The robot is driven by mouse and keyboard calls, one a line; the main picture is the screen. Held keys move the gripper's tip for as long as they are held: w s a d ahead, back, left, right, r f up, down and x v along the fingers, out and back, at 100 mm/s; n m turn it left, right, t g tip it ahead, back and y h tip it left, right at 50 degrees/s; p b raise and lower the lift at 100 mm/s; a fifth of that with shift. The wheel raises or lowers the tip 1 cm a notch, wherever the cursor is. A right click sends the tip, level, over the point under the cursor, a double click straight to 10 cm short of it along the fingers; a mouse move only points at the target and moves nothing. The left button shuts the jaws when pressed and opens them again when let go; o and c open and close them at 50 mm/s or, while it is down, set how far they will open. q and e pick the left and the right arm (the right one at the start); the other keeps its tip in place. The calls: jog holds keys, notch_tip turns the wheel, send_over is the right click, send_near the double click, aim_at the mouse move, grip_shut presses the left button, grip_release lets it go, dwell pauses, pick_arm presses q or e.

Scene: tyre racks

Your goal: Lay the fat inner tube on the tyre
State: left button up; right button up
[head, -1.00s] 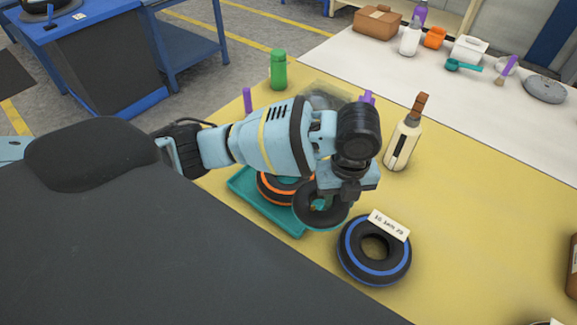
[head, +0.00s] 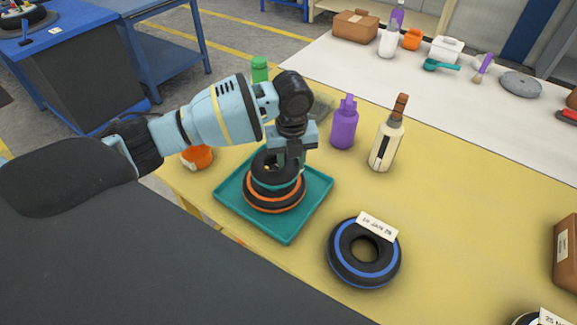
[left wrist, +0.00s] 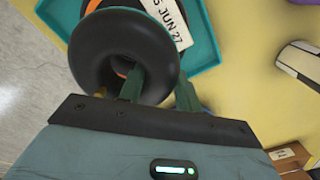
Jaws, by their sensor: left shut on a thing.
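My left gripper (head: 288,150) is shut on the wall of the fat black inner tube (head: 262,166). In the left wrist view, one finger of the gripper (left wrist: 161,84) is in the hole of the inner tube (left wrist: 98,52) and the other is outside it. The tube is over the orange-striped tyre (head: 274,205), which lies in a teal tray (head: 287,234). A teal band shows between tube and tyre; I cannot tell whether they touch. A white date label (left wrist: 165,20) shows beside the tube in the left wrist view. My right gripper is not in view.
A blue-striped tyre (head: 343,268) with a date label lies right of the tray. A purple bottle (head: 344,128) and a cream bottle (head: 384,148) stand behind. An orange object (head: 197,157) is left of the tray.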

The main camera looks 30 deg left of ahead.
pick_arm(q)
jog(key=shift+w+a, duration=0.25)
jog(key=shift+a, duration=0.2)
jog(key=shift+a+f, duration=0.1)
jog(key=shift+f, duration=1.65)
jog(key=shift+f, duration=0.2)
jog(key=o, duration=1)
jog(key=shift+r, duration=0.1)
notch_tip(320, 180, up, 12)
jog(key=shift+r+p, duration=0.1)
jog(key=shift+p, duration=0.25)
